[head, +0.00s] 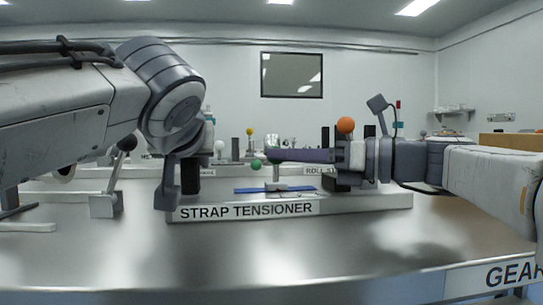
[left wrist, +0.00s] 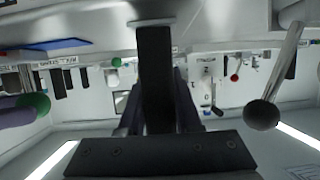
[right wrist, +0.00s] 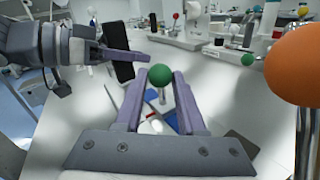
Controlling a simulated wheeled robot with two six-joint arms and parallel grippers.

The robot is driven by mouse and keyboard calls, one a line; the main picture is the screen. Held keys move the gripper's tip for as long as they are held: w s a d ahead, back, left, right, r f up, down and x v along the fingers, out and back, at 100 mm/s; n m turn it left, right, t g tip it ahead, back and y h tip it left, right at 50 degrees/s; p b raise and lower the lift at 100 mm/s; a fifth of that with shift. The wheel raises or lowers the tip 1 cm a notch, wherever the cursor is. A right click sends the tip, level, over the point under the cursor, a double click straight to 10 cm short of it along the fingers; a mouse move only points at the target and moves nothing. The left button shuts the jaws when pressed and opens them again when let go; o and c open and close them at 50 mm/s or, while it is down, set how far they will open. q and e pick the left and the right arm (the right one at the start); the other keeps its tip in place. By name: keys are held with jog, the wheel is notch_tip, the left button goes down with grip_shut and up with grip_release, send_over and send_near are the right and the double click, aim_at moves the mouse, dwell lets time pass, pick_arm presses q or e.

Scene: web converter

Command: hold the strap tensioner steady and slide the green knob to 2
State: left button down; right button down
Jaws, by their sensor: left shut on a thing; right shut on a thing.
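The strap tensioner (head: 365,202) is a long pale base with a name label, lying across the bench in front of me. The green knob (head: 256,164) is a small ball on a thin stem above a blue strip (head: 250,191). My left gripper (head: 181,182) is shut on a black upright post (left wrist: 153,80) at the tensioner's left end. My right gripper (head: 270,155) reaches in from the right and is shut on the green knob, which shows between its fingertips in the right wrist view (right wrist: 160,75). Scale numbers are not readable.
An orange ball (head: 346,125) stands close to my right gripper. A lever with a dark ball (head: 127,143) stands left of the tensioner, near my left arm. More devices with coloured knobs stand behind. The bench front (head: 260,250) is clear.

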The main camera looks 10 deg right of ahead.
pick_arm(q)
jog(key=shift+w+d+f, duration=0.1)
jog(key=shift+f, duration=0.55)
pick_arm(e)
jog(key=shift+d, duration=1.55)
jog(key=c, duration=0.5)
grip_release()
jog(key=v, duration=1.2)
pick_arm(q)
jog(key=shift+r, duration=0.35)
pick_arm(e)
jog(key=shift+r, duration=0.15)
pick_arm(q)
jog(key=c, duration=0.5)
grip_release()
jog(key=shift+r, duration=0.2)
